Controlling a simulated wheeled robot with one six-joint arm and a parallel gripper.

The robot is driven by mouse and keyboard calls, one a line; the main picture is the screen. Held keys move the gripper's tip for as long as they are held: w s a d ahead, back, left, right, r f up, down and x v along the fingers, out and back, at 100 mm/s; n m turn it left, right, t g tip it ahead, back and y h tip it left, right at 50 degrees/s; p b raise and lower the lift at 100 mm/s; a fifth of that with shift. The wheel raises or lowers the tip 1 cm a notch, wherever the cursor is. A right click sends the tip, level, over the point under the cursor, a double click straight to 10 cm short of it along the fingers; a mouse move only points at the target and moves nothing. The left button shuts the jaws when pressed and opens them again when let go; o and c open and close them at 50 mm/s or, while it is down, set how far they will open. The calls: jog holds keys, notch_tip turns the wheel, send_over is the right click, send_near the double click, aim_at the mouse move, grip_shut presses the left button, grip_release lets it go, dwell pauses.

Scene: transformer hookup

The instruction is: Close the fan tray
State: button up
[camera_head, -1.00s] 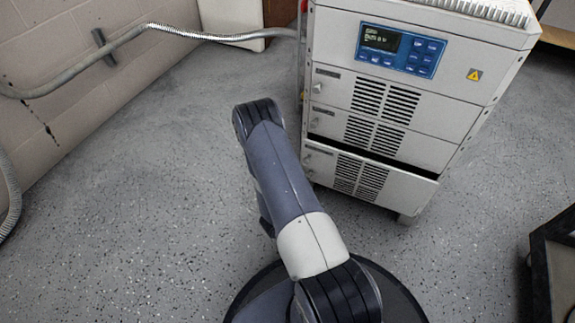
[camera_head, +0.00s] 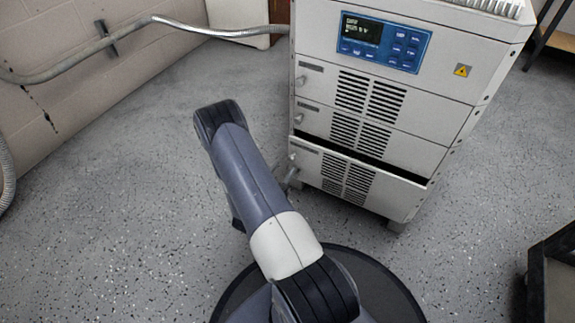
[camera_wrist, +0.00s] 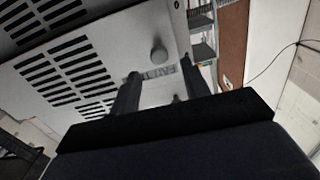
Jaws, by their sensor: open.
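The fan tray (camera_head: 394,198) appears to be the lowest front panel of the white cabinet in the head view. It stands out from the panels above, with a dark gap along its top edge. It has vent slots and a small knob at its left end. My gripper (camera_wrist: 160,72) is open in the wrist view, its two fingers pointing at a slotted front panel. A round knob (camera_wrist: 158,55) shows between and just beyond the fingertips. I cannot tell if the fingers touch the panel. In the head view my arm mostly hides the gripper, which is near the tray's left end.
The white cabinet (camera_head: 472,118) has two more slotted panels and a blue control panel (camera_head: 384,42) above the tray. A conduit (camera_head: 130,28) runs along the left wall. A dark-edged cart or box (camera_head: 552,275) stands at lower right. Speckled floor (camera_head: 110,220) is clear at left.

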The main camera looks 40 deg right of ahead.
aim_at(290, 159)
jog(key=shift+b+x, duration=0.45)
jog(key=shift+x, duration=1.7)
grip_shut()
